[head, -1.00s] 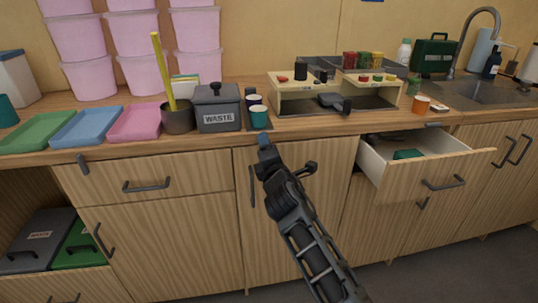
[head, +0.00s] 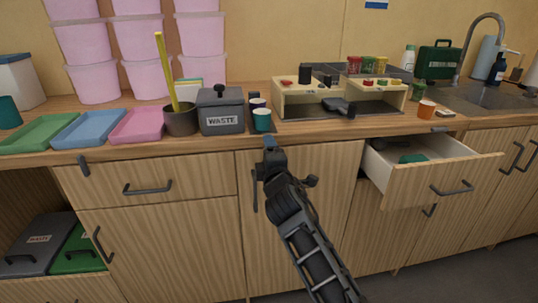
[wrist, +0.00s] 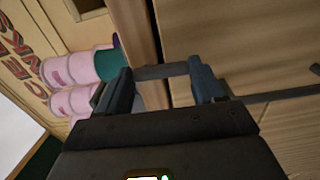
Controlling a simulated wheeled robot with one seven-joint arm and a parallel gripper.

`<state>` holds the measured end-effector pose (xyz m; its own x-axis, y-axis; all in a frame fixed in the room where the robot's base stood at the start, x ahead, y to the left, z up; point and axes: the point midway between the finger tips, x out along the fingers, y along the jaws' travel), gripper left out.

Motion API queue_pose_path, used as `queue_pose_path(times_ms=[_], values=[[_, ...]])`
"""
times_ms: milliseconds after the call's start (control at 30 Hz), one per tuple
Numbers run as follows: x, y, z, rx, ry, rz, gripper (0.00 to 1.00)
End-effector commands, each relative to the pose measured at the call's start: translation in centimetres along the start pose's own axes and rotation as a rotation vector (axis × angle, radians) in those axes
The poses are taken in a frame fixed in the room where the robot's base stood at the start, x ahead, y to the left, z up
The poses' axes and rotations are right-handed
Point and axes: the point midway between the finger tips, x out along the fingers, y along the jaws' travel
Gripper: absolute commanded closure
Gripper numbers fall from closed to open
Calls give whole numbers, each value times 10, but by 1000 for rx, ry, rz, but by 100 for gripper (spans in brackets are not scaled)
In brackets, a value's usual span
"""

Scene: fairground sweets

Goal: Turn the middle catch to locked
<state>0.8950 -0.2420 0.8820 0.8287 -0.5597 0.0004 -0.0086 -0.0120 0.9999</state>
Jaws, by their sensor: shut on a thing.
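The middle catch (wrist: 160,72) shows in the wrist view as a short grey bar between my fingertips, at the edge of the wooden counter. My gripper (wrist: 163,86) is shut on it, one finger at each end of the bar. In the head view my gripper (head: 270,144) is at the counter's front edge above the middle cabinet door, and it hides the catch there. The catch's exact angle cannot be told. The left catch (head: 83,165) hangs down over the front of the shut left drawer. The right catch (head: 440,129) lies along the counter edge above the open drawer.
The right drawer (head: 437,177) is pulled out. A teal cup (head: 262,121) and a grey waste bin (head: 221,112) stand on the counter close above my gripper. A dark door handle (head: 254,191) is just below left. The floor in front is clear.

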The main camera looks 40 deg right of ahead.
Motion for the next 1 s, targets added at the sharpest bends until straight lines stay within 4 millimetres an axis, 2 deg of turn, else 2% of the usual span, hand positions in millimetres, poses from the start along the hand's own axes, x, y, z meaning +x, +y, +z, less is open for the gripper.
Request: queue_pose_path(times_ms=[100, 133, 400, 700, 1000], values=[[0, -2, 1, 2, -1, -3, 62], [0, -2, 1, 2, -1, -3, 31], [0, -1, 0, 1, 0, -1, 6], [-5, -1, 0, 0, 0, -2, 6], [-50, -2, 0, -1, 1, -2, 6]])
